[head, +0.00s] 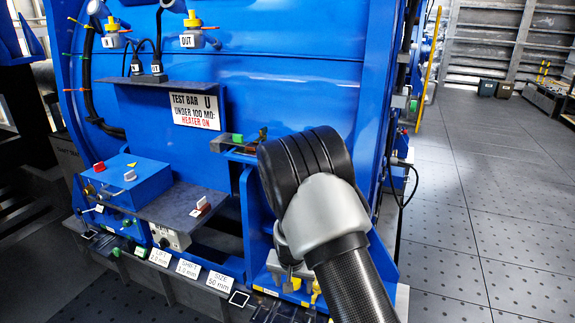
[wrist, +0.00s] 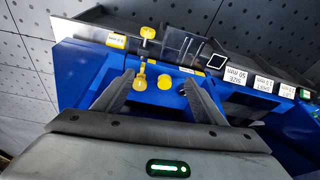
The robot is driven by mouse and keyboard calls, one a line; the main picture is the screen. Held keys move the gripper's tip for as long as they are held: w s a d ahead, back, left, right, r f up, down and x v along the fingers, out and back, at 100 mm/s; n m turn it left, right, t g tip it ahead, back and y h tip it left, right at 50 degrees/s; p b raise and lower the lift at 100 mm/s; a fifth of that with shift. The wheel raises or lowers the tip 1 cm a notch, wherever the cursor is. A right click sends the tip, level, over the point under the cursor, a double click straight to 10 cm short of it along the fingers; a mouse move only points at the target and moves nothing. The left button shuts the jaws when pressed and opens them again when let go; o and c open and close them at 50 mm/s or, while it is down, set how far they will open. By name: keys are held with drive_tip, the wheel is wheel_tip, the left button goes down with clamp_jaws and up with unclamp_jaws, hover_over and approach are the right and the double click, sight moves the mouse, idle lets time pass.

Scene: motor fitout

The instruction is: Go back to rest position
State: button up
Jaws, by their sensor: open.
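My gripper (wrist: 160,78) shows in the wrist view with its two dark fingers spread apart. No object is clamped between them. A round yellow knob (wrist: 165,83) and a yellow handle (wrist: 140,78) on the blue machine show between the fingertips; the gap to them is hard to judge. Small yellow parts (head: 318,291) show beside the arm there.
A ledge with labels (head: 188,268) runs along the machine's lower front. A blue control box (head: 125,180) and a dark shelf (head: 185,205) stick out at left. A "TEST BAR U" sign (head: 196,111) is above. Open tiled floor (head: 490,200) lies at right.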

drive_tip(key=s+d+r, duration=0.2)
drive_tip(key=s+r, duration=0.1)
drive_tip(key=r, duration=0.5)
drive_tip(key=s+d+r+y, duration=0.1)
drive_tip(key=s+d+r, duration=0.1)
drive_tip(key=r, duration=0.6)
drive_tip(key=s+d+r, duration=0.1)
drive_tip(key=s+r, duration=0.2)
drive_tip(key=r, duration=0.5)
drive_tip(key=s+d+r+n+t, duration=0.1)
drive_tip(key=s+d+r, duration=0.1)
drive_tip(key=s+r, duration=0.35)
drive_tip(key=s+d+r+n, duration=0.1)
drive_tip(key=s+d+r, duration=0.2)
drive_tip(key=s, duration=0.6)
drive_tip(key=s+d+r+n+t, duration=0.1)
drive_tip(key=s+d+r, duration=0.1)
drive_tip(key=s+r, duration=0.35)
wheel_tip(320, 180, up, 21)
drive_tip(key=s+p, duration=0.1)
drive_tip(key=p, duration=2.2)
drive_tip(key=shift+s+r, duration=0.15)
drive_tip(key=shift+s, duration=0.1)
drive_tip(key=shift+d, duration=0.1)
